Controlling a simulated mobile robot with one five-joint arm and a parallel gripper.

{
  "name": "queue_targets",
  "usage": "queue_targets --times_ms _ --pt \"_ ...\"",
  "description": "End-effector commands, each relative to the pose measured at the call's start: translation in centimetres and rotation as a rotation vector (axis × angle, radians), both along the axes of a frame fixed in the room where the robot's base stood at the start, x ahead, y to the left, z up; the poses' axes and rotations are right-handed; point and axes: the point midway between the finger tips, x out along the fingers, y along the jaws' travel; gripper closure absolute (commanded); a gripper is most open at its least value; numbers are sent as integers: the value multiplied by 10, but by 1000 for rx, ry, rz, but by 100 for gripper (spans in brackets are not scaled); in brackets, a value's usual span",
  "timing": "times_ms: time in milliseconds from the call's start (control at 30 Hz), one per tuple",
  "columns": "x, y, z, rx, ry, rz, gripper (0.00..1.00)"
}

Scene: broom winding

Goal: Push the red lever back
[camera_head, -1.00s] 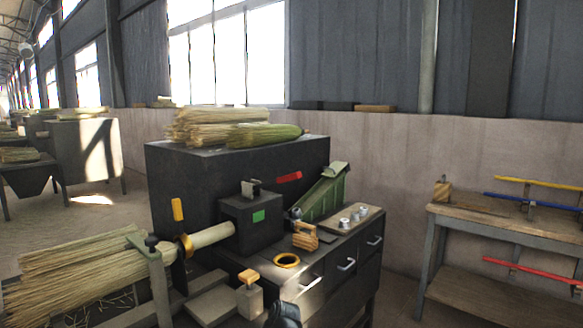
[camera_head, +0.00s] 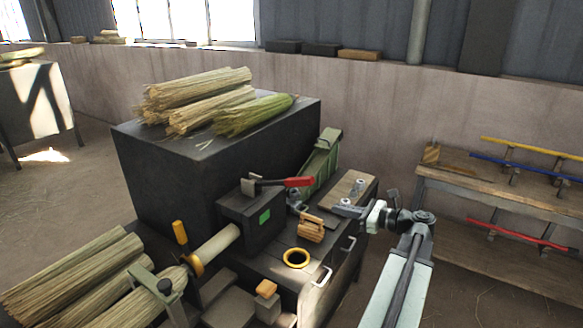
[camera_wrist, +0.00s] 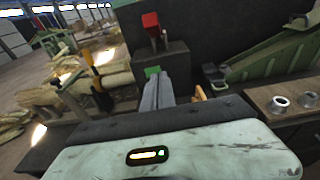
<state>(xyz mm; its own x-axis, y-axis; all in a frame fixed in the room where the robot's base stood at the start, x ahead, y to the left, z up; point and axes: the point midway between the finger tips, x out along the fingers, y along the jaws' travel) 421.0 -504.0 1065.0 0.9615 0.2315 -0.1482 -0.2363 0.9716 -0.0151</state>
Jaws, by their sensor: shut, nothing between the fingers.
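The red lever (camera_head: 299,182) sticks out to the right from a metal bracket on top of a dark box (camera_head: 238,221) with a green button (camera_head: 265,217). In the wrist view the red lever (camera_wrist: 150,22) stands above the same box, with the green button (camera_wrist: 152,72) below it. My gripper (camera_head: 340,209) is to the right of the lever and lower in the head view, apart from it. In the wrist view my gripper (camera_wrist: 158,82) is shut and empty, its fingers pointing toward the box and overlapping its front in the picture.
Straw bundles (camera_head: 200,102) lie on the large dark cabinet. A green sloped part (camera_head: 322,158) stands behind the lever. A wooden board with metal rings (camera_head: 352,185), a wooden block (camera_head: 311,229) and a yellow ring (camera_head: 296,258) are on the bench. A rack bench (camera_head: 500,180) stands at right.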

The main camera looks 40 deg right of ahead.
Motion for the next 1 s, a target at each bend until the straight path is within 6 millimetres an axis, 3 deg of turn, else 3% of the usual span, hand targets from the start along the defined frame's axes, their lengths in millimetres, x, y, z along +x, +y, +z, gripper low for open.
queue_targets --times_ms 67,467,933,1000 --pt "-5 -5 8 18 -10 -14 100" --pt "7 1 4 20 -11 -1 100" --pt "99 24 -9 19 -11 3 100" --pt "104 25 13 18 -11 1 100"
